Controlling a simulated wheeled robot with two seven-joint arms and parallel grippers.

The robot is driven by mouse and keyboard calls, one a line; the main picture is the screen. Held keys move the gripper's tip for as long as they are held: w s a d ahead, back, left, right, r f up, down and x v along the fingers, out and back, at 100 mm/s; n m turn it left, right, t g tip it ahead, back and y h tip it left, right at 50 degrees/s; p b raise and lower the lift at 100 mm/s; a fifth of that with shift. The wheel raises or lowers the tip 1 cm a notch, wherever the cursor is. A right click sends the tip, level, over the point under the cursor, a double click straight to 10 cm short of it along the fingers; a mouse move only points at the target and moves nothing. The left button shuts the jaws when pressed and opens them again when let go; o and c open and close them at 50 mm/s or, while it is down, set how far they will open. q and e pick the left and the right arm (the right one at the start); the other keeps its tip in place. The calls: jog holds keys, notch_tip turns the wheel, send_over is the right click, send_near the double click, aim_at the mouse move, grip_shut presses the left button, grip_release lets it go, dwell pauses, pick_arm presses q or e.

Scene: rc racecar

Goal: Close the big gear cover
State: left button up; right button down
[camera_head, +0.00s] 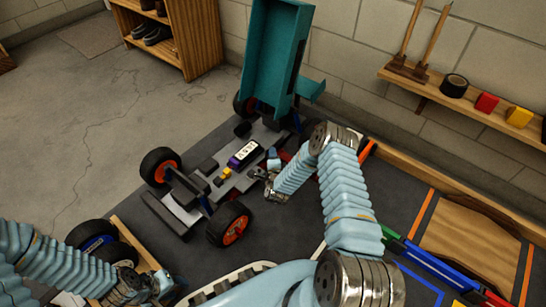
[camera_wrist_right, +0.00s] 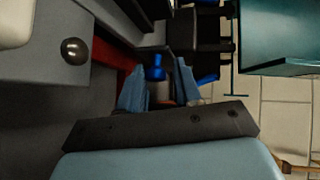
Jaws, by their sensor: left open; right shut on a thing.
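The car chassis (camera_head: 235,180) with orange-hubbed wheels sits on the dark mat in the head view. Its teal body shell (camera_head: 272,60) stands tilted up at the rear. My right gripper (camera_head: 272,167) is at the chassis's right side, beside a red part (camera_head: 286,157). In the right wrist view its blue fingers (camera_wrist_right: 160,90) are shut on a car part that is mostly hidden between them. I cannot clearly tell the big gear cover apart from the dark parts there. My left gripper (camera_head: 163,284) is open and empty at the lower left, away from the chassis.
Loose wheels (camera_head: 92,236) lie at the lower left beside my left arm. A wall shelf (camera_head: 425,85) holds tape and blocks. The mat left of my right forearm is partly clear.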

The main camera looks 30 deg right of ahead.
jog(key=c, duration=0.9)
grip_release()
jog(key=shift+s+a+f, duration=0.1)
jog(key=shift+s+f, duration=0.1)
jog(key=shift+f, duration=0.3)
jog(key=shift+c, duration=0.2)
jog(key=shift+w+r, duration=0.1)
jog(key=shift+r, duration=0.15)
jog(key=p+v, duration=0.3)
jog(key=v, duration=1)
jog(key=shift+s+r, duration=0.25)
jog(key=shift+s, duration=0.05)
